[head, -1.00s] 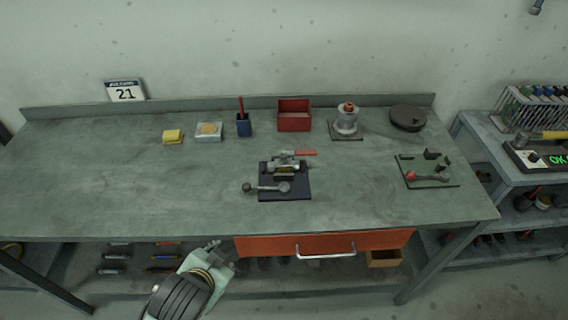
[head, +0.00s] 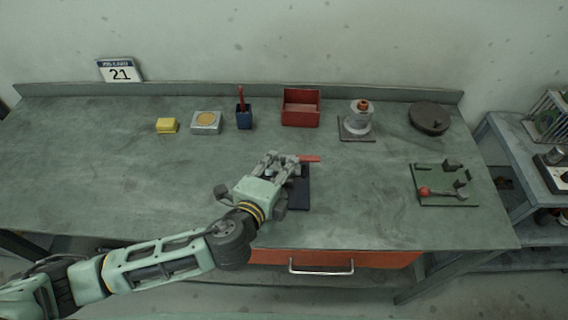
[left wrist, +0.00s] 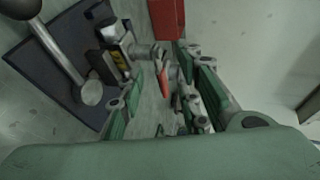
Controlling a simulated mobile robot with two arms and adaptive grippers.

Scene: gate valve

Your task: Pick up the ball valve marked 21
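The ball valve has a metal body and a red lever handle (head: 309,159). My left gripper (head: 285,163) is over the mat and hides most of the valve in the head view. In the left wrist view the left gripper (left wrist: 162,95) has its fingers apart. I cannot tell whether they touch the valve. My right gripper is out of view.
A green plate (head: 440,198) is at right. A sign reading 21 (head: 120,72) stands at back left.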

